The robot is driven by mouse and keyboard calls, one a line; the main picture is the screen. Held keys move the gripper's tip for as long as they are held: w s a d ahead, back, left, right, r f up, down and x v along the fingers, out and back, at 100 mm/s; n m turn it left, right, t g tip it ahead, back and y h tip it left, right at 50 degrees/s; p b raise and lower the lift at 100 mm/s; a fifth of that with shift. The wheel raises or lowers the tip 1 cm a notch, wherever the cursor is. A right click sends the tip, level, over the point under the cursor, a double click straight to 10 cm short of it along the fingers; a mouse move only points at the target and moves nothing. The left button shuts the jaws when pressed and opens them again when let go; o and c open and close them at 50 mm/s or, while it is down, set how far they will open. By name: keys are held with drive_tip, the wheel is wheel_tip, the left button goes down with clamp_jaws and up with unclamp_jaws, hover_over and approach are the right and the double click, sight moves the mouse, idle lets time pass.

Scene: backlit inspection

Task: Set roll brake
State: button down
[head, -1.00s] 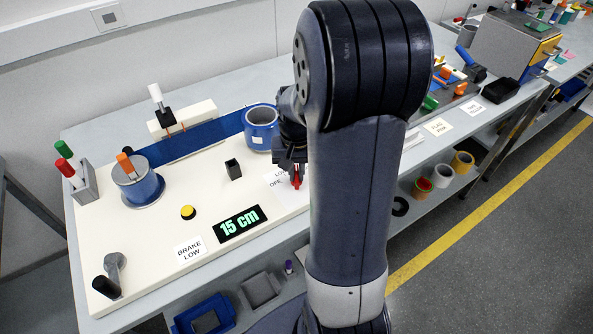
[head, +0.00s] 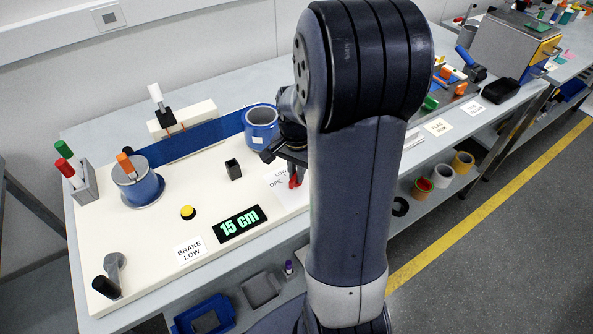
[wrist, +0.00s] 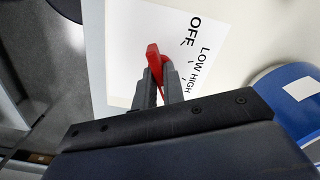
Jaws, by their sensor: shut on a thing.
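A red brake lever (wrist: 154,62) stands on a white label plate (wrist: 125,40) marked OFF, LOW and HIGH. My gripper (wrist: 160,78) is shut on the lever, with one grey finger on each side. In the head view the red lever (head: 295,181) shows just below my gripper, at the right of the cream panel (head: 160,228), partly hidden by my arm. The pivot is partly covered, so I cannot tell which mark the lever points at. A card on the panel reads BRAKE LOW (head: 189,250). The display (head: 240,224) reads 15 cm.
A blue roll (head: 261,125) stands close behind my gripper, and a second blue-based roll (head: 137,184) is at left, with a blue strip (head: 195,140) running behind. A small black post (head: 233,169) and yellow button (head: 188,212) are left of the lever. A crank (head: 112,275) is front left.

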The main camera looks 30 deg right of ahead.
idle(0.3)
drive_tip(key=c, duration=1.5)
unclamp_jaws()
wheel_tip(320, 180, up, 11)
drive_tip(key=shift+f, duration=0.15)
wheel_tip(320, 180, down, 11)
drive_tip(key=shift+r, duration=0.1)
drive_tip(key=shift+r, duration=0.15)
